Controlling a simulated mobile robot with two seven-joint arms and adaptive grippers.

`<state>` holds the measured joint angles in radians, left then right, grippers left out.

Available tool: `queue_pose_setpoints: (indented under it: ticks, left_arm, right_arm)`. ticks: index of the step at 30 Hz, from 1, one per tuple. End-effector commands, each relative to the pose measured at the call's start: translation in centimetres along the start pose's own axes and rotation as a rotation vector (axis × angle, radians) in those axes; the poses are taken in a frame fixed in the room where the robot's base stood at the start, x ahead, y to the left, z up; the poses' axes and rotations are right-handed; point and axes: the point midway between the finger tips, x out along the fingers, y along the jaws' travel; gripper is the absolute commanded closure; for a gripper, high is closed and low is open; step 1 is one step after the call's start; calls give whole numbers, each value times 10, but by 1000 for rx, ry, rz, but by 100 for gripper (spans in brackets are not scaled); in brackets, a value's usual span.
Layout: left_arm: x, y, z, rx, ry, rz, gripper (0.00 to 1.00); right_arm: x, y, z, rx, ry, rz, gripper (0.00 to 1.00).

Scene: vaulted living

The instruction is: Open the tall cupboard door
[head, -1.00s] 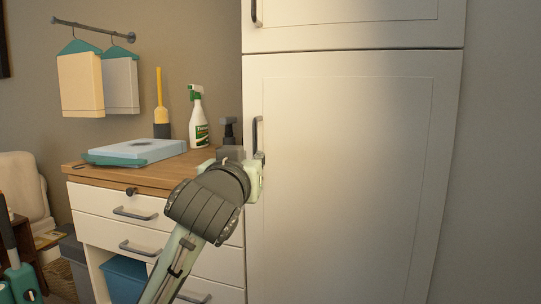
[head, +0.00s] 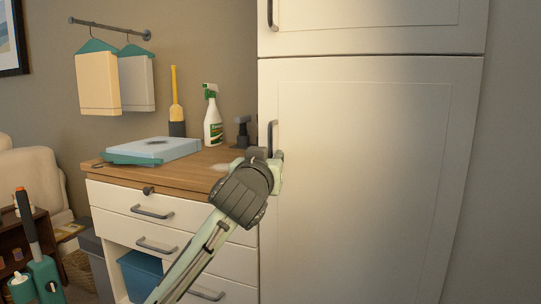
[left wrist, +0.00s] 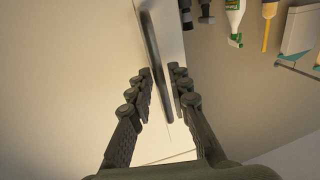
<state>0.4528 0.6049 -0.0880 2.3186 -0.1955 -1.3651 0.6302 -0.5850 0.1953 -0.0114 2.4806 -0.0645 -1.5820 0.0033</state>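The tall cupboard door (head: 360,180) is a white panel, shut flush in its frame. Its dark vertical bar handle (head: 272,138) is near the door's left edge. My left gripper (head: 268,153) is at the lower part of this handle, and my wrist hides some of it. In the left wrist view, the fingers of my left gripper (left wrist: 161,75) stand apart, with the handle (left wrist: 155,60) running between them. I see gaps beside the bar, so the fingers do not appear closed on it. My right gripper is not in view.
A drawer unit with a wooden top (head: 190,163) stands left of the cupboard. A spray bottle (head: 213,120), a dark dispenser (head: 242,130) and a blue box (head: 152,149) are on it. An upper cupboard door (head: 370,22) is above. A plain wall is at the right.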

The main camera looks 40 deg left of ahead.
Motion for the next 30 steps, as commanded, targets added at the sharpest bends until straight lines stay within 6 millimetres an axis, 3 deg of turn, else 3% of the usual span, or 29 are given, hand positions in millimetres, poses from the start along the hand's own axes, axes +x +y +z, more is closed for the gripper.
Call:
queue_pose_setpoints:
  ticks: [5, 13, 18, 30]
  left_arm:
    - [12, 0, 0, -1, 0, 0, 82]
    - [13, 0, 0, -1, 0, 0, 82]
    - [13, 0, 0, -1, 0, 0, 100]
    - [12, 0, 0, -1, 0, 0, 100]
  right_arm:
    - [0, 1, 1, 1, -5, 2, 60]
    - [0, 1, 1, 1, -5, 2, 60]
    - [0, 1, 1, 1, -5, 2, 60]
    - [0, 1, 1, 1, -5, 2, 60]
